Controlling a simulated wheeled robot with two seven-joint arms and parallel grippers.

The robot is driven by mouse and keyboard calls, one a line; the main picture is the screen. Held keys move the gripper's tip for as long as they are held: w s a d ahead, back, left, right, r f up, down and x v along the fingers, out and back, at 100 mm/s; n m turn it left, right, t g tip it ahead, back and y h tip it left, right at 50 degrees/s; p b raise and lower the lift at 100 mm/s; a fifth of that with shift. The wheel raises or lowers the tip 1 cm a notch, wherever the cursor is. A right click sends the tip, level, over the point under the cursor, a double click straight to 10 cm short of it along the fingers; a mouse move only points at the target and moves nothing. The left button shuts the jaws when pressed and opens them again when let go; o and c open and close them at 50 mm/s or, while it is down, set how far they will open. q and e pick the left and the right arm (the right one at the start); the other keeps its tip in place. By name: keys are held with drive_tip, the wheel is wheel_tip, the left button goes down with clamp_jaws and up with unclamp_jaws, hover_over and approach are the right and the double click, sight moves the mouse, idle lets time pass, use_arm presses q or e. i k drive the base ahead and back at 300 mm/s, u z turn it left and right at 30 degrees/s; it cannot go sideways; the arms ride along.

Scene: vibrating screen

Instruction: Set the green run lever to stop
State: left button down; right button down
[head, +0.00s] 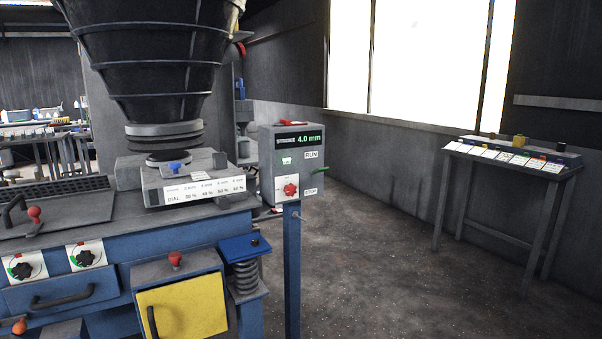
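The grey control box (268,168) stands on a blue post right of the machine. Its display (299,140) reads "STROKE 4.0 mm". The green lever (322,169) sticks out at the box's right edge, small in view, a little below the RUN label (311,155) and above the STOP label (310,192). Its exact angle is hard to tell. A red knob (291,189) sits on a white plate on the box's front. Neither of my grippers is in view.
The blue machine table (110,235) with a black hopper (150,55) above fills the left. A yellow door (183,308) and a blue spring mount (245,247) are below. A side table (505,150) with cards stands at right. The floor between is clear.

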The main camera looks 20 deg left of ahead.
sight(319, 171)
drive_tip(key=z, duration=0.85)
drive_tip(key=i, duration=1.85)
drive_tip(key=u, duration=0.95)
